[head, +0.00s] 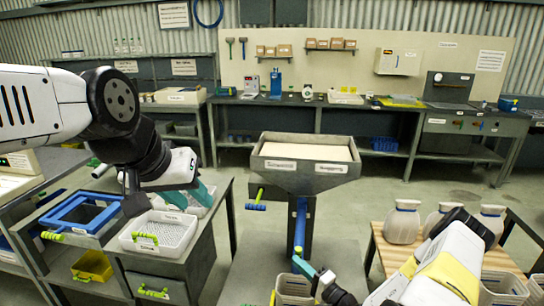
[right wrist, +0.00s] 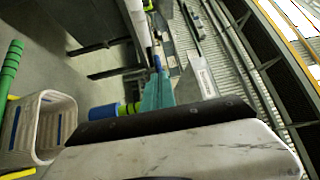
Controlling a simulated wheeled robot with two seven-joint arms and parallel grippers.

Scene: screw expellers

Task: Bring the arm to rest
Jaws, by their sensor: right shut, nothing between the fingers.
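My left arm (head: 122,120) comes in from the left, bent. Its left gripper (head: 188,200) has teal fingers that appear spread apart above the white perforated tray (head: 160,232) and the bench beside it. I see nothing between them. My right arm (head: 440,270) is at the lower right. Its right gripper (head: 303,268) has teal fingers, shut and empty, close to the foot of the blue post (head: 300,225) under the hopper. The shut teal fingers also show in the right wrist view (right wrist: 158,92), beyond the dark and pale gripper body that fills the lower part.
The grey hopper (head: 306,163) stands in the middle. A stool (head: 388,255) with pale jars (head: 402,222) is at the right. Blue frame (head: 80,212) and yellow bin (head: 92,266) are on the left bench. A pale crate (right wrist: 38,130) is near the right gripper. Floor behind is clear.

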